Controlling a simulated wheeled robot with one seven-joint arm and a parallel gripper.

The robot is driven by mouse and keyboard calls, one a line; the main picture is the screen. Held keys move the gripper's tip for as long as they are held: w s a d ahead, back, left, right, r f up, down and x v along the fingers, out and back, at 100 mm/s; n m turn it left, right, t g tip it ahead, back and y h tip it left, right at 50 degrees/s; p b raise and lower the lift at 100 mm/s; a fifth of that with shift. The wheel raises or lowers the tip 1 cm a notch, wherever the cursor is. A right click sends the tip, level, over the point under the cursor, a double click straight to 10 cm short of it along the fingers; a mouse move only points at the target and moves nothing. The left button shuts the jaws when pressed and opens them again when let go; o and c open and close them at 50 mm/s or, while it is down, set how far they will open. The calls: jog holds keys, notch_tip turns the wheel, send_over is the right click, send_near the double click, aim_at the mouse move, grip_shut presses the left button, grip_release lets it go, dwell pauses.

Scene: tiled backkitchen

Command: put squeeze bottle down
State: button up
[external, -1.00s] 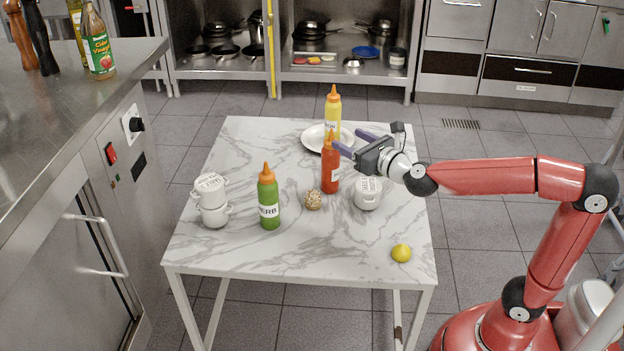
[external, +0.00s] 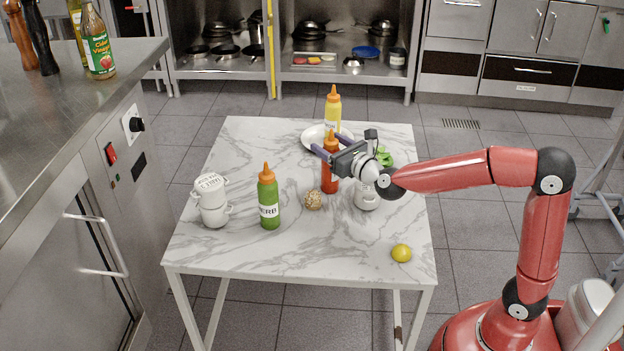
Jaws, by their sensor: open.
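A red squeeze bottle (external: 329,181) with an orange tip stands upright on the marble table (external: 300,258). My gripper (external: 333,145) is open, with its two purple fingers on either side of the red bottle's tip in the picture. I cannot tell whether a finger touches it. A green squeeze bottle (external: 269,205), labelled HERB, stands upright to the left and nearer. A yellow squeeze bottle (external: 333,105) stands upright behind the red one. My gripper partly hides the red bottle's upper part.
Another white pot (external: 366,198) sits under my wrist, partly hidden. A brown ball (external: 313,201), a lemon (external: 401,253), a white plate (external: 313,138) and a green item (external: 385,157) are also there. The table's front is mostly clear.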

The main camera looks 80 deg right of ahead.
jog(key=shift+c, duration=0.3)
grip_shut()
jog(key=shift+r, duration=0.1)
